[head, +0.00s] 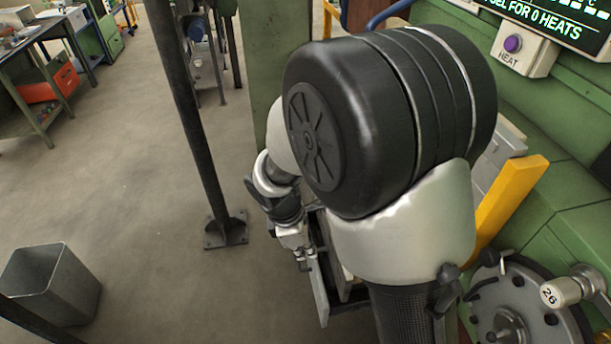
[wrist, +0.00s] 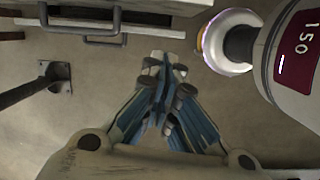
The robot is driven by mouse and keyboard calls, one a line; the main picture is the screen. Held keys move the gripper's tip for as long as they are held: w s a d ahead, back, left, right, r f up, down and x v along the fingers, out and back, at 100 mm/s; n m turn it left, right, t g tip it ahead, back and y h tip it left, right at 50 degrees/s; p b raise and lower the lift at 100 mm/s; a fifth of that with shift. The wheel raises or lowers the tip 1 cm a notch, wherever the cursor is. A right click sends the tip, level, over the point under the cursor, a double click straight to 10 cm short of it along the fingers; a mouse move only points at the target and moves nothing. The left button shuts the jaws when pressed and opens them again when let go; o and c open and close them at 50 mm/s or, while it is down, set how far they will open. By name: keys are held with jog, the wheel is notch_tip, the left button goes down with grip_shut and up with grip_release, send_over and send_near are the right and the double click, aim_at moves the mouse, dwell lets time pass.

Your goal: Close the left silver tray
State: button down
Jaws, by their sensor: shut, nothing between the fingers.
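A silver tray (head: 318,290) stands pulled out low down beside the green machine, partly hidden behind my arm in the head view. In the wrist view, silver tray fronts (wrist: 150,29) with grey bar handles (wrist: 88,40) cross the top left. I cannot tell for certain which front is the left tray. My gripper (head: 303,262) is shut and empty beside the tray's outer face. In the wrist view, its closed fingers (wrist: 166,68) point up toward the tray fronts, below and right of the handles. Contact cannot be told.
A dark post (head: 195,130) rises from a floor plate left of my arm. A grey bin (head: 48,285) stands at lower left. A yellow bar (head: 508,205), a purple HEAT button (head: 513,43) and a round flanged fitting (head: 520,300) are right. The floor between bin and post is clear.

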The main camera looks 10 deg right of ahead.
jog(key=d+f+n+b, duration=0.1)
jog(key=d+f+b, duration=0.3)
jog(key=f, duration=0.7)
jog(key=shift+d+f, duration=0.35)
jog(key=shift+d, duration=0.35)
jog(key=d+p, duration=0.7)
jog(key=d, duration=1.9)
jog(key=shift+d, duration=0.15)
